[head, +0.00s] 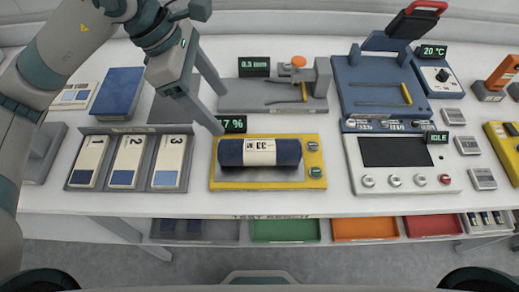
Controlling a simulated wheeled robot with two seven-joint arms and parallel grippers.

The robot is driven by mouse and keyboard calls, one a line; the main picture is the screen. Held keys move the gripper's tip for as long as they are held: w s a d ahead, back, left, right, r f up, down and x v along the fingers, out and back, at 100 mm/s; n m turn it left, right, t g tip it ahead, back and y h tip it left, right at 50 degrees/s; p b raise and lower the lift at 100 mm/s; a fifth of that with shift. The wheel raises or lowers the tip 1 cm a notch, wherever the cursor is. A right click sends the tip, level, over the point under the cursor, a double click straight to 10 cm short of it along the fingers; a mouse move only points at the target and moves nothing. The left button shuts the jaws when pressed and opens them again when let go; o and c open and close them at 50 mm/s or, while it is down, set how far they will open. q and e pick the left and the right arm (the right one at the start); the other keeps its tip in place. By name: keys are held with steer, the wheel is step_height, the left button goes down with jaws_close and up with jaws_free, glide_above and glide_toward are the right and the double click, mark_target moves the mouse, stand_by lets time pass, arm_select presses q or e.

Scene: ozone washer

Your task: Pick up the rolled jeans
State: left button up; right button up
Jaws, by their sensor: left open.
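The rolled jeans (287,153) are a dark navy roll with a white paper band. They lie lengthwise on a yellow-framed scale (265,185) in the middle of the table. My left gripper (219,112) comes in from the upper left. Its two fingers are apart and empty, above and to the left of the roll, with the lower fingertip near the percent display. It does not touch the roll as far as I can see. My right gripper is not in view.
Left of the scale is a grey rack (113,130) with three numbered cards. Behind is a grey clamp fixture (255,93). To the right stand a blue press (378,85) and a white control panel (403,178). Coloured trays sit under the table's front edge.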

arm_select(q)
steer(key=p, duration=0.5)
glide_toward(255, 146)
steer(key=x, duration=0.2)
steer(key=a+x, duration=0.1)
steer(key=x, duration=0.2)
steer(key=shift+w+f, duration=0.1)
steer(key=shift+f, duration=0.05)
steer(key=shift+d+f, duration=0.15)
steer(key=shift+f, duration=0.3)
steer(key=shift+d+f+p, duration=0.5)
steer(key=shift+d+p, duration=0.15)
steer(key=shift+p, duration=0.1)
steer(key=p+x, duration=0.1)
steer(key=x, duration=0.2)
steer(key=shift+d+r+p, duration=0.1)
steer(key=shift+p, duration=0.2)
steer(key=shift+d+f, duration=0.1)
steer(key=shift+f, duration=0.35)
